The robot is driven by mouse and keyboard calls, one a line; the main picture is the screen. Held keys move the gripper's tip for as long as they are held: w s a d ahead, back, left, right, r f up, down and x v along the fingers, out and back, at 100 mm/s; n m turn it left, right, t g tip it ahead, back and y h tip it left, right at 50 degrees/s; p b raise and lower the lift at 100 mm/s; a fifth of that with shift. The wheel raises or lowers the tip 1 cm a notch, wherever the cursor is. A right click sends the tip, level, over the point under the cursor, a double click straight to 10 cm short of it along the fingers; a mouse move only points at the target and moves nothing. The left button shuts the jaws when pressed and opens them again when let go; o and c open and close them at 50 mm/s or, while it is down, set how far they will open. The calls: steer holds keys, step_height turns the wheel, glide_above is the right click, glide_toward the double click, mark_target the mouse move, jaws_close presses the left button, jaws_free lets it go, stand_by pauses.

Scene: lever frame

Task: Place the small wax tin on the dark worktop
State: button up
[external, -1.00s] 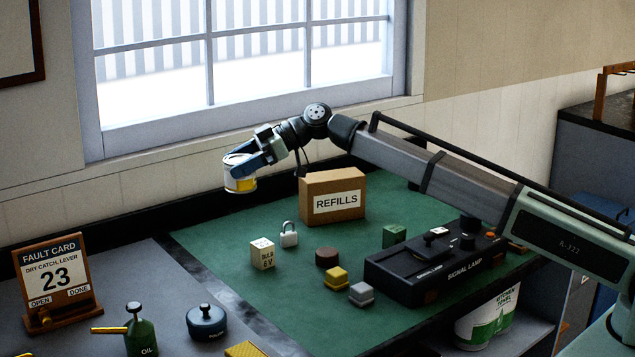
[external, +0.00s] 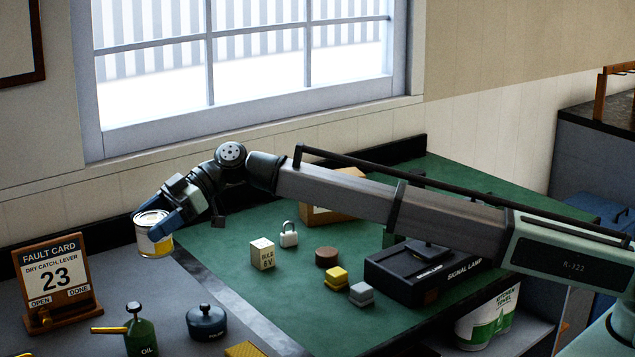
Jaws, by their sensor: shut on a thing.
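The small wax tin (external: 153,232), white with a yellow band and a metal lid, is held in the air in the external view. The tin is slightly tilted. It appears over the back part of the dark grey worktop (external: 130,282), left of the green mat. Its exact height above the surface cannot be told.
A fault card stand (external: 55,280) is at left. A green oil can (external: 140,330) and a dark blue lidded pot (external: 206,322) stand at the front.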

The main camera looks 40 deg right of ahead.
steer(key=shift+f, duration=6.3)
steer(key=shift+f, duration=0.1)
steer(key=o, duration=1.1)
steer(key=shift+o, duration=0.2)
steer(key=shift+d+r, duration=0.2)
steer(key=shift+d, duration=0.05)
steer(key=v, duration=1.1)
steer(key=shift+d, duration=0.25)
